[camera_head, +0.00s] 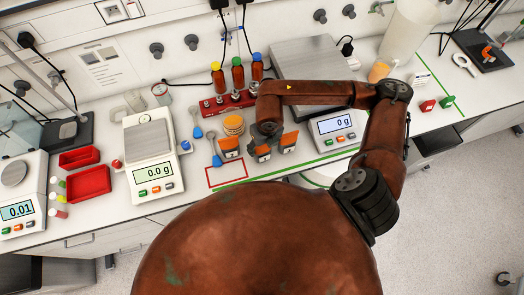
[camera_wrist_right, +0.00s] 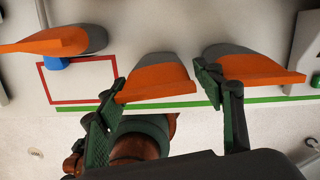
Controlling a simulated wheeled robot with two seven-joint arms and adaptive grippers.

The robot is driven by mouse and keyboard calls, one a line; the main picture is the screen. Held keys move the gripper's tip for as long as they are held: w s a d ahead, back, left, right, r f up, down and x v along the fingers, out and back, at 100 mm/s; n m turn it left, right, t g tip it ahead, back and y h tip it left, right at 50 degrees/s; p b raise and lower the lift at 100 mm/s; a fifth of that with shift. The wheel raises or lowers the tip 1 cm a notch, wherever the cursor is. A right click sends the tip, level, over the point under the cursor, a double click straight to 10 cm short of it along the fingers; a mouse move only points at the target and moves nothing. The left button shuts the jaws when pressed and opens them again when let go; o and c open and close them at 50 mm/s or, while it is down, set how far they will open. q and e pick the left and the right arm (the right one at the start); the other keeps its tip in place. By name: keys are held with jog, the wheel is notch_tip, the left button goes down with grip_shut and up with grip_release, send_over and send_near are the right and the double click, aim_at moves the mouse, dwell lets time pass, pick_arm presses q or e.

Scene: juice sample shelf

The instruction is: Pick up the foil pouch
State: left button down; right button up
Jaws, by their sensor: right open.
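Three grey-and-orange pouches stand in a row on the bench: a left one (camera_head: 229,148), a middle one (camera_head: 260,153) and a right one (camera_head: 288,142). I cannot tell which is the foil pouch. My right gripper (camera_head: 267,139) comes down over the middle one and partly hides it. In the right wrist view my right gripper (camera_wrist_right: 158,78) is open, with the middle pouch (camera_wrist_right: 156,82) between its fingers. One finger lies between the middle and right pouch (camera_wrist_right: 250,66). Contact cannot be told. The left pouch (camera_wrist_right: 60,40) is clear of the fingers. My left gripper is not in view.
A red outlined square (camera_head: 228,176) and a green line lie in front of the pouches. A scale (camera_head: 335,126) stands close on the right, another (camera_head: 152,160) on the left.

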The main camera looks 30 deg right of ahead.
aim_at(263, 152)
notch_tip(263, 152, down, 4)
jog(key=shift+a+f+p, duration=0.15)
jog(key=shift+f+p, duration=0.05)
jog(key=shift+p, duration=0.4)
jog(key=shift+w+f, duration=0.1)
jog(key=shift+f, duration=0.25)
jog(key=shift+c, duration=0.9)
jog(key=c, duration=0.5)
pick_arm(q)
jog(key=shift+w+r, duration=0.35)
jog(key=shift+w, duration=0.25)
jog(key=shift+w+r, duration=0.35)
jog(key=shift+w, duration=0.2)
pick_arm(e)
jog(key=c, duration=0.5)
